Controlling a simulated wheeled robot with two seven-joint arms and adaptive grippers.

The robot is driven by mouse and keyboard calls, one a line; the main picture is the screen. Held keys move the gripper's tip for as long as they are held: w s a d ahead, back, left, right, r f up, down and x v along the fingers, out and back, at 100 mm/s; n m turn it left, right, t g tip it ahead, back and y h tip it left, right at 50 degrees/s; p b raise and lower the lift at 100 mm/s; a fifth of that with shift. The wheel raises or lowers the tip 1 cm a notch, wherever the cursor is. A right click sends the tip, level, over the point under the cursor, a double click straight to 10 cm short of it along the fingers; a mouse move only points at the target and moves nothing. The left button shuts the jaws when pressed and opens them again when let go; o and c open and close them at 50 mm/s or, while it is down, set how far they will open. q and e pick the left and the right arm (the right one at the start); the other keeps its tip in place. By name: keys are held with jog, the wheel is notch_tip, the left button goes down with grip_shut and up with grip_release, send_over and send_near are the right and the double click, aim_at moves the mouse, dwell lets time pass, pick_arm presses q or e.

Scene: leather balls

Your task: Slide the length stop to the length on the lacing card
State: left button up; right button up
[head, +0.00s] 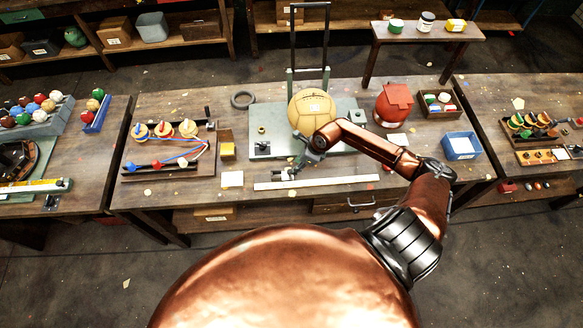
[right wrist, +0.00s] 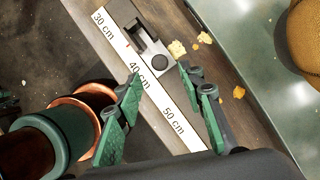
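The long white ruler (head: 330,182) lies along the front of the middle table; in the right wrist view its strip (right wrist: 115,47) reads 30, 40 and 50 cm. In the head view the gripper (head: 297,160) is over the ruler's left part. Several pale cards lie about; I cannot tell which is the lacing card.
A tan ball (head: 309,108) rests on a green-grey plate (head: 262,120) behind my gripper. A white card (head: 232,179) lies left of the ruler, and another (head: 397,140) lies to the right. A blue box (head: 461,147) and a lacing board (head: 160,172) stand to the sides.

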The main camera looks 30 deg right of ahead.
jog(key=p, duration=0.1)
send_over(282, 174)
jog(key=s+d, duration=0.3)
jog(key=shift+f, duration=2.9)
jog(key=shift+c, duration=0.7)
grip_shut()
